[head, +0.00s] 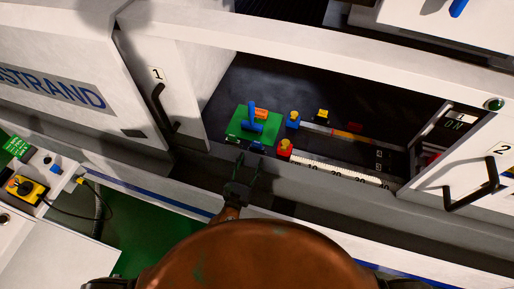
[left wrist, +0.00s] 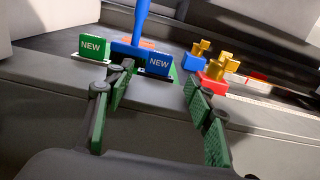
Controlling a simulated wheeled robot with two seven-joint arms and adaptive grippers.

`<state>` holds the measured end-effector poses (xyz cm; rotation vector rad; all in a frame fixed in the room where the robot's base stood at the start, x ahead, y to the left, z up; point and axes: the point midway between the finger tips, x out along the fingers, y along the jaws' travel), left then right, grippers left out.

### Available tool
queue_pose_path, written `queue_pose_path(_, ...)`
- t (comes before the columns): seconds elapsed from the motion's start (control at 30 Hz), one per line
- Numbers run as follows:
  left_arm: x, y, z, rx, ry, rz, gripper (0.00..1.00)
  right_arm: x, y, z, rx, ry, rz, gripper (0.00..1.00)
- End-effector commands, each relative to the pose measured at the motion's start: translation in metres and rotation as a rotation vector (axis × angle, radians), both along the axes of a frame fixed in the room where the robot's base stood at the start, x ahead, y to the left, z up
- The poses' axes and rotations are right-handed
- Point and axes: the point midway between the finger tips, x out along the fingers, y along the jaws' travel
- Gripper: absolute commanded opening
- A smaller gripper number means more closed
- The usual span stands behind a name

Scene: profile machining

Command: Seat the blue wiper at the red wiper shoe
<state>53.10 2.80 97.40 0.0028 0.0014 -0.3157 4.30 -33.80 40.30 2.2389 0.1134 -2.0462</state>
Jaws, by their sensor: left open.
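The blue wiper, a small blue block marked NEW, shows in the left wrist view (left wrist: 158,64) and at the near edge of the green holder in the head view (head: 257,146). The red wiper shoe (head: 285,150) has a yellow clamp on top and sits to its right, by the scale; it also shows in the left wrist view (left wrist: 213,80). My left gripper (head: 247,168) is open and empty, just in front of the holder. In the left wrist view its green-padded fingers (left wrist: 157,80) are spread, with the blue wiper beyond them. My right gripper is not in view.
A green block marked NEW (left wrist: 94,47) stands left of the blue wiper. The green holder (head: 236,131) carries a tall blue handle (head: 251,118). Blue (head: 293,120) and black (head: 321,116) clamp blocks stand behind the red shoe. Door 1 (head: 165,75) and door 2 (head: 480,165) flank the opening.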

Motion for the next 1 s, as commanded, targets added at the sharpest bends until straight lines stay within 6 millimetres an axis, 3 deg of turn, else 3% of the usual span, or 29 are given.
queue_pose_path(0.03,0.0,0.0,-0.009,0.002,0.0,-0.001,0.49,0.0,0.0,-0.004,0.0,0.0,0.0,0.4)
queue_pose_path(0.27,0.016,-0.004,-0.004,-0.002,-0.002,0.001,0.49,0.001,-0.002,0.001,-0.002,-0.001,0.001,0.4)
queue_pose_path(0.63,0.066,-0.021,-0.004,-0.003,-0.001,0.002,0.49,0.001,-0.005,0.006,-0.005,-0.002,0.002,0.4)
queue_pose_path(1.0,0.071,-0.023,-0.005,-0.003,0.0,0.001,0.46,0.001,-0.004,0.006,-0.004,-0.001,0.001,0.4)
